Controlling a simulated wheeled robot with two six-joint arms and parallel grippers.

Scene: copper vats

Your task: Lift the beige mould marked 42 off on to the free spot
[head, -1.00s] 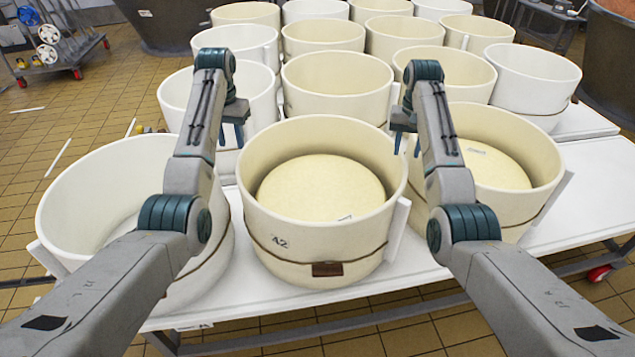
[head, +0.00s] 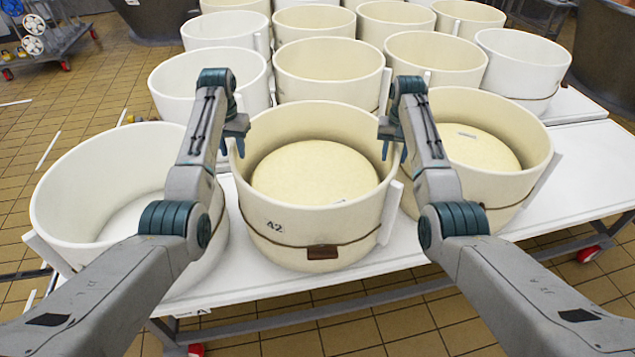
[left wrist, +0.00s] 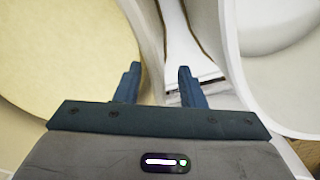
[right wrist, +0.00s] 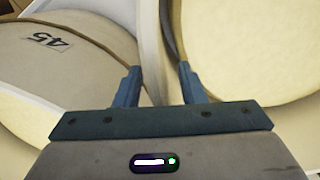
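The beige mould marked 42 (head: 285,240) stands upright on the white table, front middle in the head view. It has a brown cord, a brown tag and a pale round cheese (head: 315,172) inside. My left gripper (head: 233,146) is open at its left rim; in the left wrist view the open fingers (left wrist: 158,85) are on either side of the mould wall. My right gripper (head: 391,143) is open at its right rim; in the right wrist view its fingers (right wrist: 158,85) also stand apart, with the wall between them. Whether the fingers touch the wall cannot be told.
An empty white mould (head: 75,200) stands close on the left. A beige mould (head: 535,165) with a cheese labelled 45 stands close on the right. Several more moulds fill the rows behind. The white table (head: 590,185) is bare at the right.

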